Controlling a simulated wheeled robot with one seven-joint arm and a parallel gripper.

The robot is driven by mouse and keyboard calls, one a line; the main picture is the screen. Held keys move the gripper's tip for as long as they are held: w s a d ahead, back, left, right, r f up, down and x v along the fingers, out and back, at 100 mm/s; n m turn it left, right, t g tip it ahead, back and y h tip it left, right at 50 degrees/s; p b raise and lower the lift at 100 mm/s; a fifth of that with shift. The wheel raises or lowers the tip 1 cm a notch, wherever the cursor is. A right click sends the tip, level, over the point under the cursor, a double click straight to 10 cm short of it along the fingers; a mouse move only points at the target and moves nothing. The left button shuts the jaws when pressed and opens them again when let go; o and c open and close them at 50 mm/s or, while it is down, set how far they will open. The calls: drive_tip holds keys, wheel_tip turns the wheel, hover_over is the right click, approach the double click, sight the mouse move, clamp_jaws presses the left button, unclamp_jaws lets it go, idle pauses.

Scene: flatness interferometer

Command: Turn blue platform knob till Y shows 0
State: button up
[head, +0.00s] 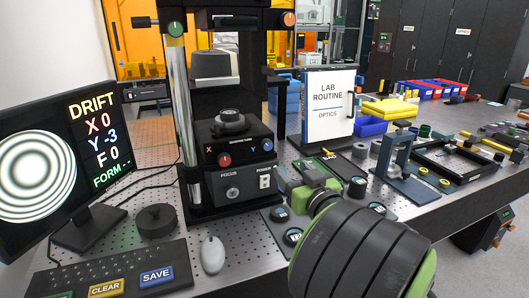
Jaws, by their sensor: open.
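The blue platform knob (267,145), marked Y, is on the right of the black interferometer's front panel. The red knob (224,160), marked X, is on its left. The monitor (66,165) shows DRIFT, X 0, Y -3, F 0 and a dashed FORM line beside a pattern of rings. My gripper (288,182) is at the end of my green and black arm, low and to the right of the blue knob, apart from it. It is open; its fingertips are small and hard to make out. Nothing shows between them.
Below the knobs are a FOCUS knob (232,193) and a POWER switch (265,181). A keyboard (110,275), mouse (212,254) and black puck (156,220) are at front left. A LAB ROUTINE sign (328,105) stands behind my arm. Small labelled discs and a blue stand (402,165) are on the right.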

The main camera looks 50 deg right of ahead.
sight(269, 145)
drive_tip(key=p+x, duration=0.3)
drive_tip(key=x, duration=1.1)
drive_tip(key=shift+w+r, duration=0.1)
drive_tip(key=shift+w, duration=0.15)
drive_tip(key=c, duration=1)
drive_tip(key=shift+c, duration=0.2)
drive_tip(key=shift+m, duration=0.3)
drive_tip(key=m, duration=0.3)
drive_tip(key=shift+b, duration=0.4)
drive_tip(key=shift+s+d+m, duration=0.1)
drive_tip(key=shift+m, duration=1.5)
